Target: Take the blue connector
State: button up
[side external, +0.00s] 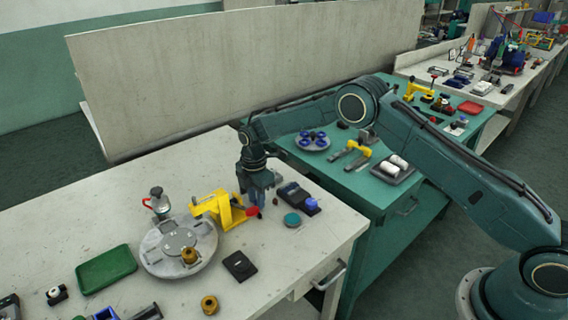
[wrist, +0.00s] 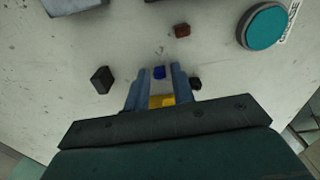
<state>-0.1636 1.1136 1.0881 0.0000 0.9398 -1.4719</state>
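My gripper is open and points down at the bench. A yellow patch (wrist: 162,100) shows between the fingers, nearer the palm. In the side external view my gripper (side external: 259,208) is low over the bench, right of the yellow clamp (side external: 222,209). There I cannot make out the connector clearly.
Small black blocks (wrist: 102,79) (wrist: 195,84) lie on either side of the fingers, the right one close. A red-brown block (wrist: 182,30) and a teal round piece (wrist: 263,27) lie beyond. A round grey plate (side external: 160,262) and green tray (side external: 106,268) stand left.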

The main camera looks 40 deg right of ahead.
grip_shut()
jog(key=shift+r, duration=0.75)
dwell(0.9)
jog(key=shift+r, duration=2.15)
